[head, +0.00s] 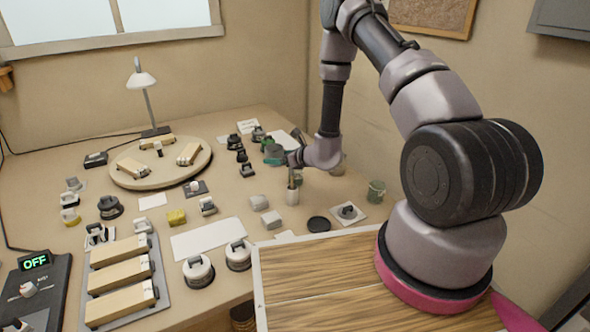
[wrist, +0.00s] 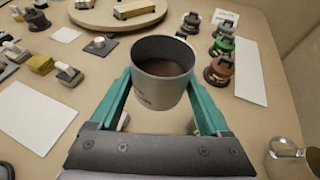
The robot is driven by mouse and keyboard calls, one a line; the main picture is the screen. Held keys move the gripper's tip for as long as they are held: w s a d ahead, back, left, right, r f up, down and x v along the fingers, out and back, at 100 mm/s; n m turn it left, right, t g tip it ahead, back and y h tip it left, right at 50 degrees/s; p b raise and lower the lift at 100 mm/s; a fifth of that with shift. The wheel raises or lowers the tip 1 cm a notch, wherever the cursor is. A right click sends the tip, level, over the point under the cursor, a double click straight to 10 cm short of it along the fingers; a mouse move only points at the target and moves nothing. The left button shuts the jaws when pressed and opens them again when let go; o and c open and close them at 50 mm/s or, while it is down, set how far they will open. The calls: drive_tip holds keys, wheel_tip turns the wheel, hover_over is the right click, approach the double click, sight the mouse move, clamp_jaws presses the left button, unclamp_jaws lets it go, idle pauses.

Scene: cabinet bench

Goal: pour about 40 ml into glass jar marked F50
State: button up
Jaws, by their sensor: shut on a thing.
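My gripper (wrist: 161,84) has teal fingers on both sides of a grey cup (wrist: 145,88) and is shut on it. The cup is nearly upright, its open mouth towards the wrist camera, with dark brown contents inside. A clear rounded glass vessel (wrist: 284,152) is partly in view at the lower right of the wrist view, apart from the cup. I can read no F50 mark on it. In the head view my wrist reaches over the right part of the bench and the held cup is hard to make out.
Several lidded canisters (wrist: 220,68) stand beyond the cup, beside a white sheet (wrist: 251,72). A round wooden board (head: 160,165) carries wooden blocks. A lamp (head: 141,82) stands at the back. Another white sheet (head: 209,239) lies bare.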

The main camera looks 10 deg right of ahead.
drive_tip(key=shift+w+d, duration=0.1)
idle(0.3)
drive_tip(key=shift+w+d+f+m+g+y, duration=0.3)
drive_tip(key=shift+d+f+m+y, duration=0.2)
drive_tip(key=shift+m, duration=0.2)
drive_tip(key=shift+w+d+f+m+g+y, duration=0.2)
drive_tip(key=shift+w+d+f+m+y, duration=0.15)
drive_tip(key=shift+d+m, duration=0.3)
drive_tip(key=d+f+m+y, duration=0.1)
drive_tip(key=w+d+f+m+y, duration=0.1)
drive_tip(key=shift+w+m, duration=0.2)
drive_tip(key=shift+m, duration=0.15)
drive_tip(key=shift+d+f+m, duration=0.1)
drive_tip(key=shift+f+m, duration=0.1)
drive_tip(key=shift+m, duration=0.3)
drive_tip(key=shift+w+r+m+y, duration=0.1)
drive_tip(key=shift+r+m+y, duration=0.2)
drive_tip(key=shift+m+y, duration=0.3)
drive_tip(key=shift+w+d, duration=0.2)
drive_tip(key=shift+d, duration=0.1)
idle(0.4)
drive_tip(key=shift+d+f+m, duration=0.15)
drive_tip(key=shift+d+m, duration=0.05)
drive_tip(key=shift+m, duration=0.2)
idle(0.3)
